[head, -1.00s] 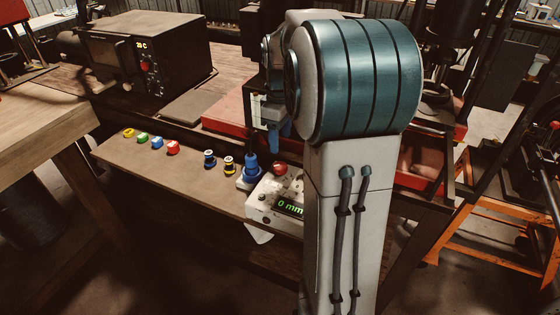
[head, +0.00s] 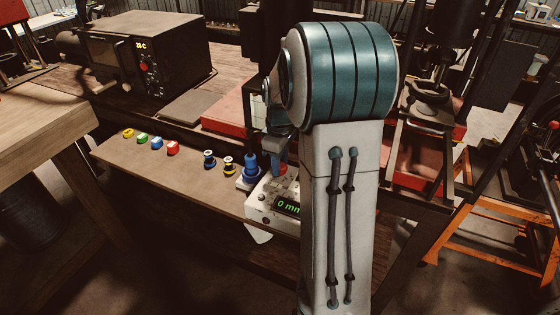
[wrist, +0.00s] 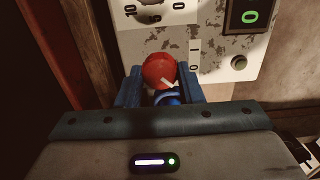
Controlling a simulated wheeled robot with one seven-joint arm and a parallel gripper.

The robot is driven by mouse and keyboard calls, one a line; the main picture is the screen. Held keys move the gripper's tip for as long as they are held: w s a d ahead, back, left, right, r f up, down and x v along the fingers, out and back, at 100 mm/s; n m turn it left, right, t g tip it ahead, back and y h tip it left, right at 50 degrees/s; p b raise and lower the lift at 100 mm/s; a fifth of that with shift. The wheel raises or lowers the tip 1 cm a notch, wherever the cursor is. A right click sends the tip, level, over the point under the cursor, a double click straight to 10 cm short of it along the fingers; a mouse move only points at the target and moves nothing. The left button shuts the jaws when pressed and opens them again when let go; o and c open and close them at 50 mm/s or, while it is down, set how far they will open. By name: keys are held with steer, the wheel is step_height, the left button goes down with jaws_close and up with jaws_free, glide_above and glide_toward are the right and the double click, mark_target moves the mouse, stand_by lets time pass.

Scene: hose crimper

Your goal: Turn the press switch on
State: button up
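The press switch is a red round knob (wrist: 159,69) with a white mark at its lower right in the wrist view. It sits on a worn white control box (wrist: 215,62) with 0 and 1 printed right of the knob. In the head view the knob (head: 283,169) is partly hidden behind my gripper (head: 277,148). In the wrist view the two blue fingers of my gripper (wrist: 160,87) are apart, one on each side of the knob. I cannot tell whether they touch it. A blue rounded part shows just below the knob between the fingers.
The display (head: 288,207) on the box reads 0 mm. A blue fitting (head: 250,167) stands close left of the box. A black oven (head: 150,55) stands behind.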

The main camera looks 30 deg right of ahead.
steer(key=shift+m, duration=0.3)
steer(key=shift+c, duration=0.3)
steer(key=m, duration=0.3)
steer(key=shift+m, duration=0.3)
steer(key=m, duration=0.4)
steer(key=shift+m+b, duration=0.3)
steer(key=m, duration=0.9)
steer(key=shift+p, duration=0.3)
steer(key=o, duration=1)
steer(key=shift+c, duration=0.2)
steer(key=shift+r, duration=0.15)
